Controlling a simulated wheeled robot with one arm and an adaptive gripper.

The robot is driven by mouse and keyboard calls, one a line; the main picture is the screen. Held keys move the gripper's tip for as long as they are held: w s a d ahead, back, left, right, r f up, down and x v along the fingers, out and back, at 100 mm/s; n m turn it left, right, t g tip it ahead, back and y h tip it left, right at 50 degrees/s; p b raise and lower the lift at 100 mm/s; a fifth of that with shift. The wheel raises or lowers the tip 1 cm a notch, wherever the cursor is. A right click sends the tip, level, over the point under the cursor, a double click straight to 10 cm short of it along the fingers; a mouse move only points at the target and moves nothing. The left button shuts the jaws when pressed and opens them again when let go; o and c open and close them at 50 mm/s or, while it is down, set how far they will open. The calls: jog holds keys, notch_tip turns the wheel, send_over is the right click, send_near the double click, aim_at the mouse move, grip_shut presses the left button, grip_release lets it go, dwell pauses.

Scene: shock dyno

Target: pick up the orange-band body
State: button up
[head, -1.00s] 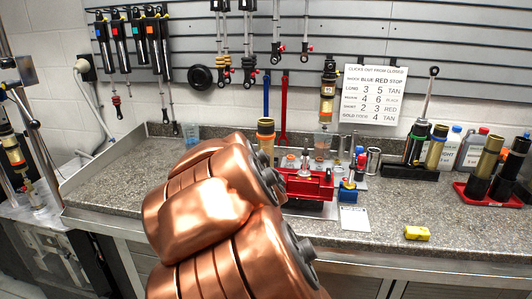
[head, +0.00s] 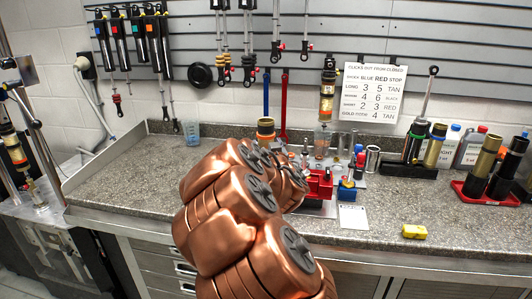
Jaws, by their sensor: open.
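A gold cylindrical body with an orange band (head: 265,124) stands on the bench behind my copper arm; its lower part is hidden by the arm. A third body with an orange band (head: 15,155) is on the stand at the far left. My arm reaches up from the bottom middle toward the bench vise. My gripper cannot be made out; the arm links hide it.
A red vise (head: 319,184) and a blue block (head: 347,189) stand right of my arm. A yellow block (head: 415,231) lies near the front edge. A red tray (head: 480,192) with dark bodies is at right. The bench (head: 120,190) at left is mostly clear.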

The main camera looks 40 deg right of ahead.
jog(key=shift+r+p+x, duration=0.2)
jog(key=shift+p+x, duration=0.4)
jog(key=shift+x, duration=0.45)
jog(key=shift+r+p+x, duration=0.2)
jog(key=shift+p+x, duration=0.35)
jog(key=shift+x, duration=0.5)
jog(key=shift+w+d+f, duration=0.15)
jog(key=shift+w+d, duration=0.25)
jog(key=shift+w, duration=0.1)
grip_shut()
